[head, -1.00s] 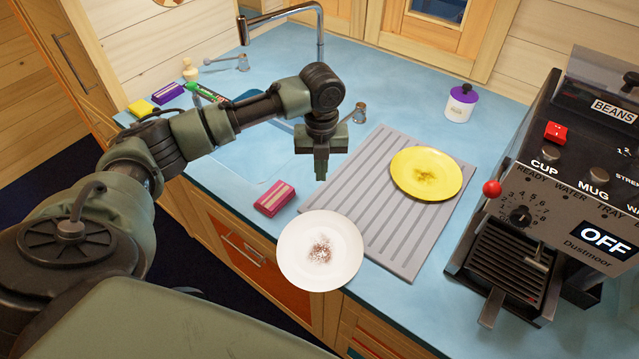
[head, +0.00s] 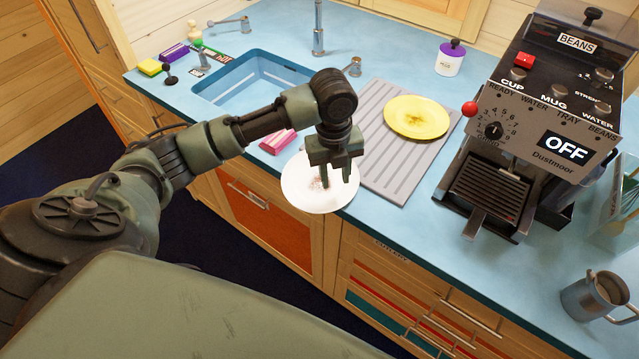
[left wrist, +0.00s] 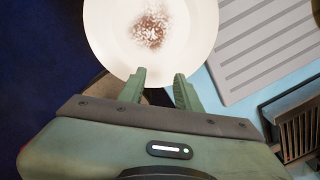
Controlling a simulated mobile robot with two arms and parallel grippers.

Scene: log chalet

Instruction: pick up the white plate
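The white plate (head: 306,196) with a brown speckled stain lies at the counter's front edge, partly overhanging it. My left gripper (head: 337,184) is above the plate's right part, pointing down, and hides some of it. In the left wrist view the plate (left wrist: 190,38) is ahead of the left gripper (left wrist: 160,82). Its two fingers are apart with nothing between them but the view of the plate's rim and what lies below. I cannot tell whether the fingers touch the plate. My right gripper is not in view.
A yellow plate (head: 417,117) lies on the grey ribbed drainboard (head: 385,176). A pink sponge-like block (head: 278,141) is behind the white plate. The sink (head: 250,80) is further back. A coffee machine (head: 530,120) and a metal mug (head: 597,296) stand at right.

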